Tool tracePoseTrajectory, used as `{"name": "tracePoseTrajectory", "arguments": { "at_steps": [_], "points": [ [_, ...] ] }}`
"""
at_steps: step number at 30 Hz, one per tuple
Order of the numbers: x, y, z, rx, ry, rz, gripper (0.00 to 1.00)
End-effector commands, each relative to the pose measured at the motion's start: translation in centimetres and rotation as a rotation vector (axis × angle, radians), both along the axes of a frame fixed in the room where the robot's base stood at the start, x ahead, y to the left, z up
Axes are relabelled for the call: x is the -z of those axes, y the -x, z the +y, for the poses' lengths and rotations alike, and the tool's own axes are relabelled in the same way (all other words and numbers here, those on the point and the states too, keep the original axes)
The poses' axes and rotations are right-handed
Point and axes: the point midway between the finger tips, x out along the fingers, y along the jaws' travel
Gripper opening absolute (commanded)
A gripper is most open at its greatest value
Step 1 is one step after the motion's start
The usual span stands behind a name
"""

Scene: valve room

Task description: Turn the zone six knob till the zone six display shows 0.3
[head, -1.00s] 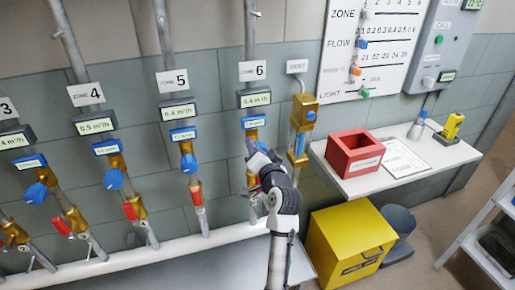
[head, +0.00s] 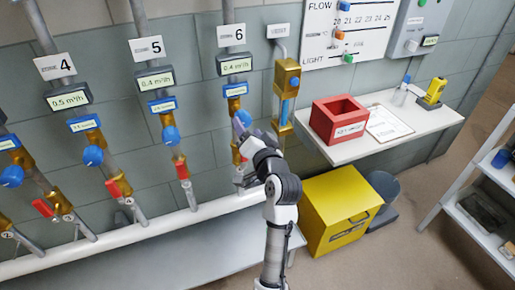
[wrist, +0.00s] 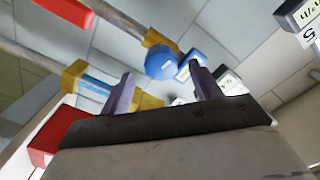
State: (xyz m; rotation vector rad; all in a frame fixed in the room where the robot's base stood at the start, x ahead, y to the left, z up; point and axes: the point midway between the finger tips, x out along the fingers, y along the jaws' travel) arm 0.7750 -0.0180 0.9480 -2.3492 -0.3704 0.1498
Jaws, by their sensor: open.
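The zone six display (head: 234,65) reads 0.4 m³/h below the "6" sign (head: 232,35) in the head view. The zone six display in the wrist view (wrist: 230,80) is partly hidden by a finger.
The brass vent line (head: 287,78) stands right of zone six. The zone five knob (head: 170,136) is left of it. A shelf (head: 350,154) with a red box (head: 340,118) stands at the right, above a yellow box (head: 341,205).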

Motion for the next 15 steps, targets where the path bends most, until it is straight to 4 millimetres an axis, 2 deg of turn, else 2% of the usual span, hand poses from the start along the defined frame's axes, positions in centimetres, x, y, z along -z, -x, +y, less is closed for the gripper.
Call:
{"name": "tracePoseTrajectory", "arguments": {
  "at_steps": [1,6,10,15],
  "points": [
    [0.4,1.2,-0.4,0.002,0.0,-0.001,0.63],
    [0.3,4.4,-1.4,0.001,0.001,0.0,0.63],
    [0.1,5.9,-2.0,0.001,0.0,0.0,0.63],
    [0.1,6.7,-2.2,0.0,0.0,0.001,0.63]
  ]
}}
